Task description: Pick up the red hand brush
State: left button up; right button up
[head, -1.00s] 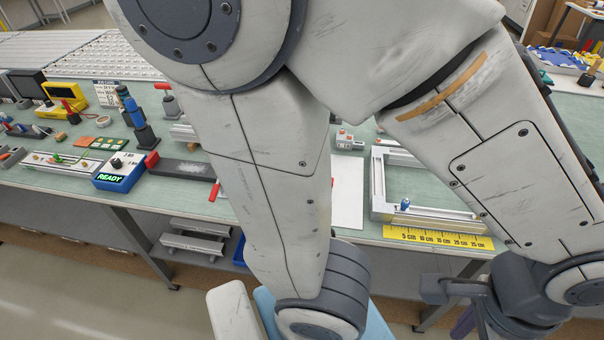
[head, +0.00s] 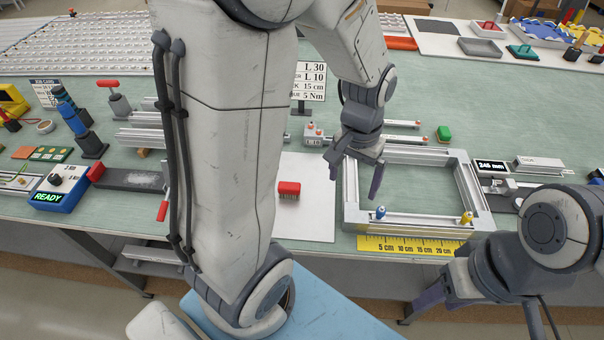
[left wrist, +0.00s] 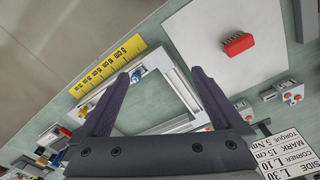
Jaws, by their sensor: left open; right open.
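The red hand brush (head: 289,190) has a red back and tan bristles. It rests at the right part of a white sheet (head: 310,225) on the green table, just right of my left arm's big link. My left gripper (head: 353,186) is open and empty, to the right of the brush, above the left side of a metal frame. In the left wrist view the brush (left wrist: 238,44) lies on the white sheet, right of and beyond the open fingers (left wrist: 160,75). My right gripper (head: 430,295) is open and empty near the table's front edge, low on the right.
The metal frame (head: 350,190) with small blue and yellow pieces stands right of the sheet. A yellow ruler (head: 410,245) lies along the front edge. A sign (head: 311,82) and metal profiles (head: 400,124) stand behind. A blue READY box (head: 60,190) is at left.

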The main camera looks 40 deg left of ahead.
pick_arm(q)
jog(key=w+a+f+n, duration=0.2)
jog(key=a+f+n, duration=0.25)
jog(key=a, duration=0.65)
jog(key=n+b, duration=0.1)
send_over(289, 185)
jog(key=f, duration=0.3)
jog(key=shift+w+d+f, duration=0.2)
jog(key=shift+w+d, duration=0.05)
jog(key=shift+d, duration=0.05)
jog(key=shift+n, duration=0.25)
jog(key=f, duration=0.4)
jog(key=shift+s+a+f, duration=0.1)
jog(key=shift+a+f, duration=0.15)
jog(key=shift+f, duration=0.1)
jog(key=shift+s+f+p, duration=0.15)
jog(key=shift+f+p, duration=0.8)
jog(key=shift+f, duration=1.95)
jog(key=shift+c, duration=0.3)
jog(key=c, duration=1.3)
jog(key=shift+r, duration=0.1)
